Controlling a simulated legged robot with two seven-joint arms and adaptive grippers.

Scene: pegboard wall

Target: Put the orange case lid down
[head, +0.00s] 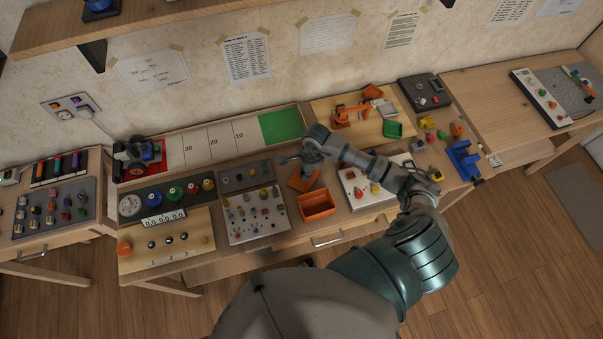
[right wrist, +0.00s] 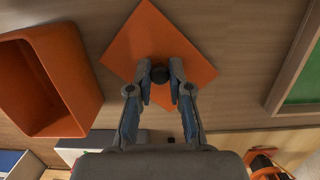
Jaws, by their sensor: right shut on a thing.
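The orange case lid (head: 304,180) is a flat square plate with a dark knob (right wrist: 160,74) in its middle. My right gripper (right wrist: 160,76) is shut on that knob, and its fingers come from above the plate. In the head view the right gripper (head: 293,160) partly hides the lid. The lid is over bare wooden table beside the orange case; I cannot tell whether it touches the table. The open orange case (head: 318,207) stands just in front of the lid, and it shows at the left of the right wrist view (right wrist: 88,70). My left gripper is not in view.
A grey panel of knobs (head: 250,222) lies left of the case, and a white panel (head: 355,197) lies right of it. Behind stand a green-ended number board (head: 281,126) and a wooden board with a small orange arm (head: 350,114). Bare table around the lid is narrow.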

